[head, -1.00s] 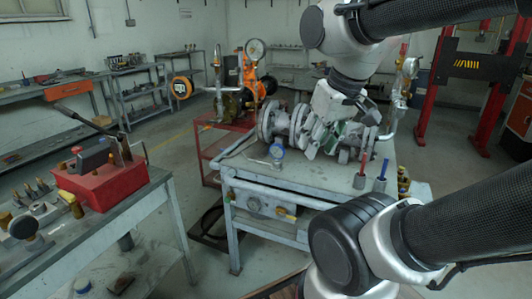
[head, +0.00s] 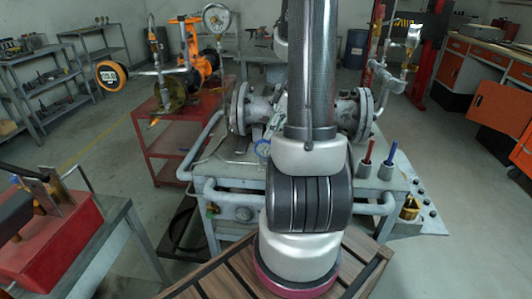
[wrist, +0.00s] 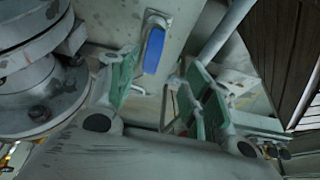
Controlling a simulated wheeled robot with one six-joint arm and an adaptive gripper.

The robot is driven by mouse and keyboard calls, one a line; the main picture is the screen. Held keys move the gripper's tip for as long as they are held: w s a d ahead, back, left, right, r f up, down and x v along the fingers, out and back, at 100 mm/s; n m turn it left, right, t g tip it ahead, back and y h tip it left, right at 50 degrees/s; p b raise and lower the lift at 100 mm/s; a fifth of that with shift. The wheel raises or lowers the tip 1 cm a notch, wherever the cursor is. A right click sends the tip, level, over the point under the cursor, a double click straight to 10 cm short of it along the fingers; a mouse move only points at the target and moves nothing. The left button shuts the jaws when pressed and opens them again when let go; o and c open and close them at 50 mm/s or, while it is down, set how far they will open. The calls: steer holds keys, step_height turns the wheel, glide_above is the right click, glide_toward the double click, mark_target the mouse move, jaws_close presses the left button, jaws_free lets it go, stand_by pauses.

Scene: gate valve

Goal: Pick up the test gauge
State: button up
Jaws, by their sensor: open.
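In the head view my own arm mostly hides the gripper.
The flanged gate valve (head: 356,112) lies across the worktable, and its flange (wrist: 42,92) is close on the left in the wrist view. Red and blue upright tools (head: 387,165) stand right. Floor shows at left.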

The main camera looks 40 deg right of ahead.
mark_target(265, 146)
steer(key=x, duration=0.2)
steer(key=w+x, duration=0.1)
steer(key=x, duration=0.2)
steer(key=d+x, duration=0.1)
steer(key=x, duration=0.2)
steer(key=shift+w+f, duration=0.2)
steer(key=shift+c, duration=0.4)
jaws_close()
